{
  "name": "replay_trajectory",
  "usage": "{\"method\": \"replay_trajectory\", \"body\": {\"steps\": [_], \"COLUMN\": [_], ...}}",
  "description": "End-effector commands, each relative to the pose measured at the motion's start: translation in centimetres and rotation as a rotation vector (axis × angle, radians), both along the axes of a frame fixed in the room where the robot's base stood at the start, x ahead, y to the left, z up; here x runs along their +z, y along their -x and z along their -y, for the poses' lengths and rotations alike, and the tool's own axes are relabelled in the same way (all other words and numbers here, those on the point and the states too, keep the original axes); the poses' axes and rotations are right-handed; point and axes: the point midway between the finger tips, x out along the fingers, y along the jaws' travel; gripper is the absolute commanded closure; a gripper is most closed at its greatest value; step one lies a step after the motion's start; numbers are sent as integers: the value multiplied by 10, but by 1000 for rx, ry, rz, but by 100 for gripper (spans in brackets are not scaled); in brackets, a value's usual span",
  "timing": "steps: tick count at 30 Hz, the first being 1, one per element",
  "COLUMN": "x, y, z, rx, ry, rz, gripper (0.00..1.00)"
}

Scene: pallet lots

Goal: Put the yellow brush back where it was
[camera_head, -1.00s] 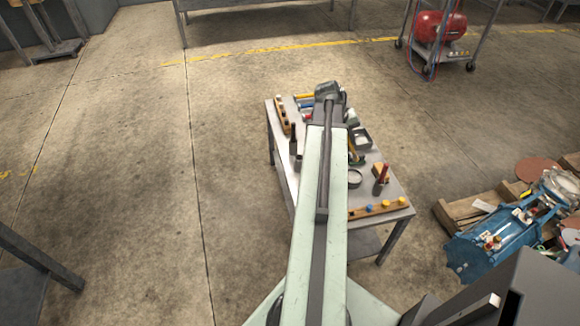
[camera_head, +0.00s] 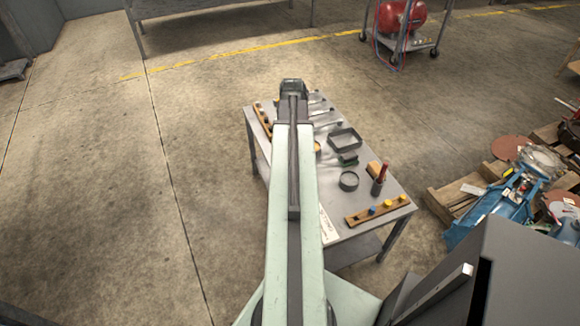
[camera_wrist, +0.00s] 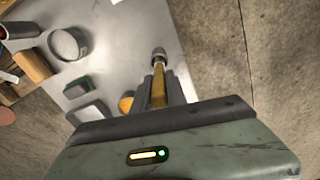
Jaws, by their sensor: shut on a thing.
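My gripper (camera_wrist: 160,92) is shut on the yellow brush (camera_wrist: 158,84) in the wrist view. The brush's yellow handle shows between the dark fingers, with a grey end beyond them. Its bristles cannot be made out. In the head view my gripper (camera_head: 293,88) is over the far left end of the grey work table (camera_head: 325,155), and my arm hides the brush and part of the tabletop. The tabletop also shows below the brush in the wrist view (camera_wrist: 120,40); I cannot tell the height of the gap.
Another knobbed rail (camera_head: 262,120) lies along the left edge. A loaded pallet (camera_head: 455,198) stands at right.

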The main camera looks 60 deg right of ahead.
Motion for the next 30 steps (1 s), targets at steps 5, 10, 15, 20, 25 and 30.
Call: {"method": "replay_trajectory", "body": {"steps": [5, 10, 15, 20, 25, 30], "x": [-8, -38, -41, -40, -42, -42], "y": [0, 0, -1, -1, -1, -1], "z": [0, 0, 0, -1, -1, -1], "rx": [1, 1, 1, 2, 2, 2], "ry": [0, 1, 1, 1, 1, 1], "rz": [0, -1, -1, -1, -1, -1], "gripper": [100, 100, 100, 100, 61, 61]}}
